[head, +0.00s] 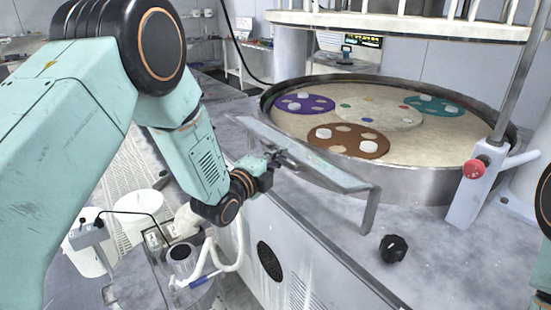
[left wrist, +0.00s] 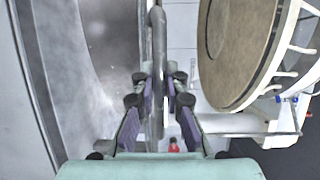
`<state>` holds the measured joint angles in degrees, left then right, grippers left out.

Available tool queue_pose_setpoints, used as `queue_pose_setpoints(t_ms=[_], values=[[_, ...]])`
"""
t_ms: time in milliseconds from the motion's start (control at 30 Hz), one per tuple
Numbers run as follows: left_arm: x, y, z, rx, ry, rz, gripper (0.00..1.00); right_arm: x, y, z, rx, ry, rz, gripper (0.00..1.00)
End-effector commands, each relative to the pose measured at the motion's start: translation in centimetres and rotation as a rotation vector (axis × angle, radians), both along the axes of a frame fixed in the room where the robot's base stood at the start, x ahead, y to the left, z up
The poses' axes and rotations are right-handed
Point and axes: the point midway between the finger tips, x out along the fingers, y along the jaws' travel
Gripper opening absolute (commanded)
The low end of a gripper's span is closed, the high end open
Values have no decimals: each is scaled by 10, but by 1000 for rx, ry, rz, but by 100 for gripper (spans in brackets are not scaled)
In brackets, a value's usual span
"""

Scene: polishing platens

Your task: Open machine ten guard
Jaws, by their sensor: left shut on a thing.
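The guard (head: 325,166) is a long, narrow, clear-grey panel along the near side of the polishing basin, with a bent metal end (head: 371,210) on the right. My left gripper (head: 277,160) is at the guard's near side, left of its middle. In the left wrist view my left gripper (left wrist: 158,100) is shut on a slim grey bar (left wrist: 157,45) that runs between its dark finger pads. The head view shows the fingertips small and partly hidden by the wrist. My right gripper is not in view.
The round basin (head: 285,125) holds purple (head: 292,107), teal (head: 420,104) and brown (head: 372,147) carriers with white discs. A post with a red knob (head: 474,169) stands at the right. A black knob (head: 393,248) sits on the grey deck. A white container (head: 140,205) stands lower left.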

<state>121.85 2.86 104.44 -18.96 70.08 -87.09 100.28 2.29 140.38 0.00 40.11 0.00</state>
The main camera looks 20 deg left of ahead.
Motion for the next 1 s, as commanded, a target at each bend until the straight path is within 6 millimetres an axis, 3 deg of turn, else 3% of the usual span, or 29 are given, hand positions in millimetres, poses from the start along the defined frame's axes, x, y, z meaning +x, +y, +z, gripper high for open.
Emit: queue_pose_setpoints(t_ms=[67,367,400,667,1000], values=[[2,-1,8,-1,-8,0,0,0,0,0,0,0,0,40],[2,-1,8,-1,-9,0,0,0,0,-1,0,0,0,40],[2,-1,8,-1,-9,0,14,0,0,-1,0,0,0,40],[2,-1,8,-2,-9,0,36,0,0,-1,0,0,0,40],[0,0,8,-2,-8,1,36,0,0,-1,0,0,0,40]])
